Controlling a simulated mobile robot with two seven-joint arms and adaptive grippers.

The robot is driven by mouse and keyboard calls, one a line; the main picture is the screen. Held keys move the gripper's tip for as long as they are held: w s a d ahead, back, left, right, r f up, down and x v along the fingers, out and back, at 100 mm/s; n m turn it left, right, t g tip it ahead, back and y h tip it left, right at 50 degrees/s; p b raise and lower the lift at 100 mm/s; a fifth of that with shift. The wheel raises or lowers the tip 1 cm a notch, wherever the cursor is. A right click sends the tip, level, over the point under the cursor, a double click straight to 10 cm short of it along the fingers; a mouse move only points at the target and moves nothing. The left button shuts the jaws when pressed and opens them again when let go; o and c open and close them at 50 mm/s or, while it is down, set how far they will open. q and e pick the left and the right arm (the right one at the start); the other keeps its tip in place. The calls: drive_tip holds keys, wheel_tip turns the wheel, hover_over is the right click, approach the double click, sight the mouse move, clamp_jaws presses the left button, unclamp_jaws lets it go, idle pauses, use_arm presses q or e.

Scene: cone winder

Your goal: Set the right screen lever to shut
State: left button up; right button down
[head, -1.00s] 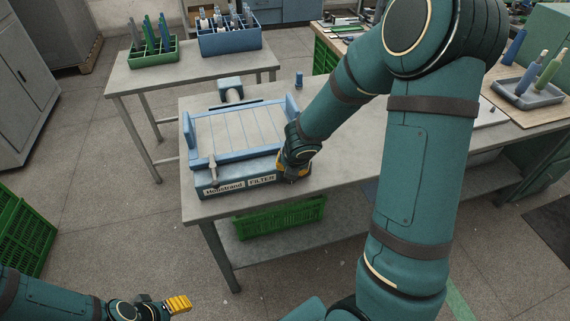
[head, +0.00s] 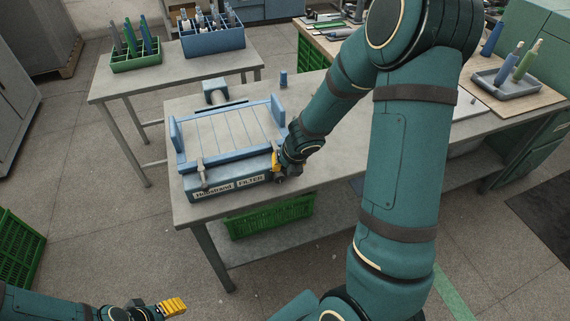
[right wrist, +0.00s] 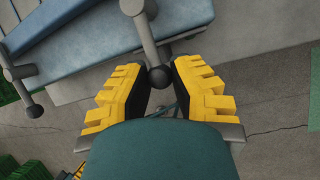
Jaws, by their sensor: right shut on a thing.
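The blue filter box (head: 194,192) with a slatted pale top stands on the near grey table. Its right screen lever (right wrist: 147,35) is a grey rod with a dark ball knob (right wrist: 160,77). My right gripper (right wrist: 160,84) is shut on that lever, its yellow fingers on either side of the knob. In the head view the right gripper (head: 276,163) is at the box's front right corner and hides the lever. The left screen lever (head: 202,172) stands at the front left; it also shows in the right wrist view (right wrist: 18,75). My left gripper (head: 172,305) is low at the left, away from the table.
A green crate (head: 270,217) sits on the shelf below. A small blue cylinder (head: 283,79) stands behind the box. Bobbin crates (head: 137,62) stand on the table behind.

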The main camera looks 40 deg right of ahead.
drive_tip(key=c, duration=0.8)
unclamp_jaws()
drive_tip(key=shift+w+d, duration=0.15)
drive_tip(key=shift+d, duration=0.05)
drive_tip(key=shift+o, duration=0.2)
drive_tip(key=shift+a, duration=0.1)
